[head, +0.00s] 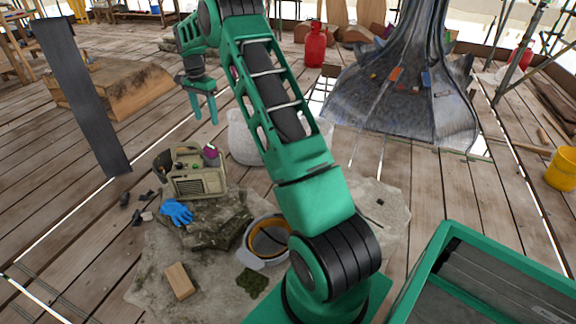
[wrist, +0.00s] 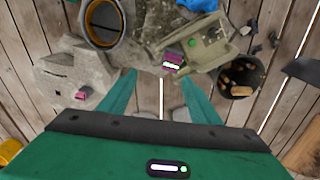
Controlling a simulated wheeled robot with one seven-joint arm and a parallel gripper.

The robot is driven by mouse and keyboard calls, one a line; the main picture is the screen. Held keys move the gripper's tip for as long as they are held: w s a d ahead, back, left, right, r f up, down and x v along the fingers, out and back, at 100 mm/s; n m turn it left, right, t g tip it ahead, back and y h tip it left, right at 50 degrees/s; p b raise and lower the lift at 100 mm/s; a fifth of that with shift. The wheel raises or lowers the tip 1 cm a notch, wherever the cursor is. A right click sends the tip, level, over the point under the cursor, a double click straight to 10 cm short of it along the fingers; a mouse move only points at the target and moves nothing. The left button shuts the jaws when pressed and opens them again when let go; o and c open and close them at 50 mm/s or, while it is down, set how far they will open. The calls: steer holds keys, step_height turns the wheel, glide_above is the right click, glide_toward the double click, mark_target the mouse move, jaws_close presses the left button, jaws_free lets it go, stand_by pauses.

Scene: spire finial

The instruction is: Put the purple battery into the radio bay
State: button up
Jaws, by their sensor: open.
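The beige-green radio (head: 196,178) stands on the stone slab in the head view, and it also shows in the wrist view (wrist: 203,50). A purple battery (head: 210,152) is at the radio's upper right corner. In the wrist view the purple battery (wrist: 173,62) shows a pale bar and lies against the radio's edge; I cannot tell how deep it sits in the bay. My gripper (head: 205,120) is open and empty, pointing down above the radio. In the wrist view my gripper (wrist: 159,76) has its fingers apart, with the battery just beyond the tips.
A blue glove (head: 177,212), a yellow-rimmed round container (head: 268,238) and a wooden block (head: 180,281) lie around the radio. A pink piece (wrist: 82,94) is on pale stone in the wrist view. A bucket of scraps (wrist: 238,80) is beside the radio.

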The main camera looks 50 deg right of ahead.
steer(key=s+a+r+n, duration=0.1)
steer(key=s+r+n, duration=0.1)
steer(key=s+r, duration=0.5)
steer(key=s+a+r+n, duration=0.1)
steer(key=s+r, duration=0.2)
steer(key=s, duration=0.8)
steer(key=s+r+n, duration=0.2)
steer(key=s+r, duration=0.3)
steer(key=s, duration=0.4)
steer(key=s+a+f+n, duration=0.1)
steer(key=s+a, duration=0.2)
steer(key=s, duration=0.5)
steer(key=s+a+f+n, duration=0.2)
steer(key=s+a, duration=0.1)
steer(key=s, duration=0.6)
steer(key=s+a+f+n, duration=0.1)
steer(key=s+a, duration=0.1)
steer(key=s, duration=0.7)
steer(key=shift+s+a+f+y, duration=0.2)
steer(key=shift+a+f+y, duration=0.1)
steer(key=shift+a, duration=0.1)
steer(key=shift+c, duration=0.2)
